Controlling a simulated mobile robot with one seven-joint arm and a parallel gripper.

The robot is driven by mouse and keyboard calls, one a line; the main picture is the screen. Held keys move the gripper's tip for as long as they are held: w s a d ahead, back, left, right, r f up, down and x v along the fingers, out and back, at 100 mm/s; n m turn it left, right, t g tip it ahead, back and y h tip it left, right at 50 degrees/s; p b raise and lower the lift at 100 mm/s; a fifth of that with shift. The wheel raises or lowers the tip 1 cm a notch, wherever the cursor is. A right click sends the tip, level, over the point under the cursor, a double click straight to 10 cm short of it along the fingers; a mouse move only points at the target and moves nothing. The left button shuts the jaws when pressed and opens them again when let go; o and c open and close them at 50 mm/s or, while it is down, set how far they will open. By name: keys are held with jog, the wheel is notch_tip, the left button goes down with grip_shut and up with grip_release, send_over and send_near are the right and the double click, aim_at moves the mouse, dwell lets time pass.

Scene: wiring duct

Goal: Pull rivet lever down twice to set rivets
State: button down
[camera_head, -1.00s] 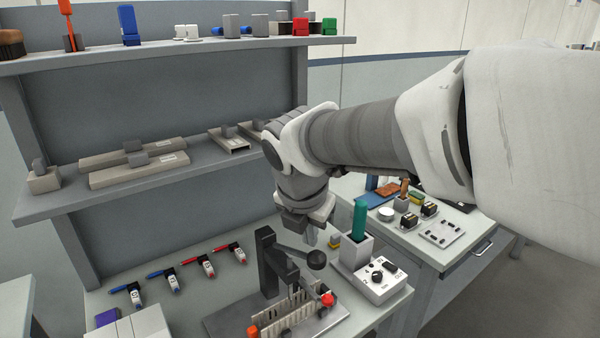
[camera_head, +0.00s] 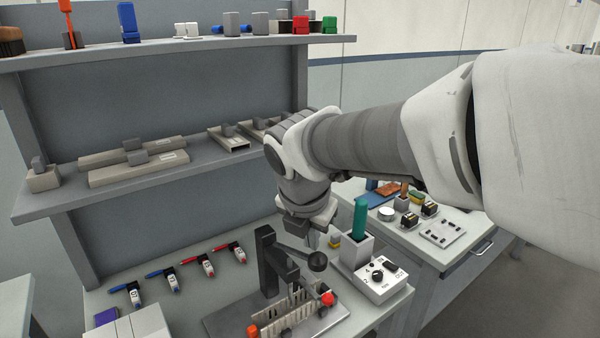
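The rivet press (camera_head: 268,262) is a dark upright frame on a grey base plate on the bench. Its lever ends in a round dark knob (camera_head: 317,261) that points to the right and looks roughly level. Below it lies a slotted grey duct piece (camera_head: 286,315) with an orange-red part (camera_head: 252,331) at its left end and another (camera_head: 327,299) at its right end. My gripper (camera_head: 311,238) hangs just above the knob, pointing down. Its fingers are small and partly hidden, so I cannot tell whether they are open or touch the knob.
A white control box (camera_head: 379,280) and a grey holder with a green-handled tool (camera_head: 359,222) stand close to the right. A shelf (camera_head: 190,177) with grey duct pieces rises behind. A second table (camera_head: 455,250) stands at right.

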jog(key=s+d+f+b, duration=0.2)
jog(key=f+b, duration=0.3)
jog(key=f, duration=0.3)
jog(key=shift+s+d, duration=0.15)
jog(key=shift+s, duration=0.55)
dwell(6.5)
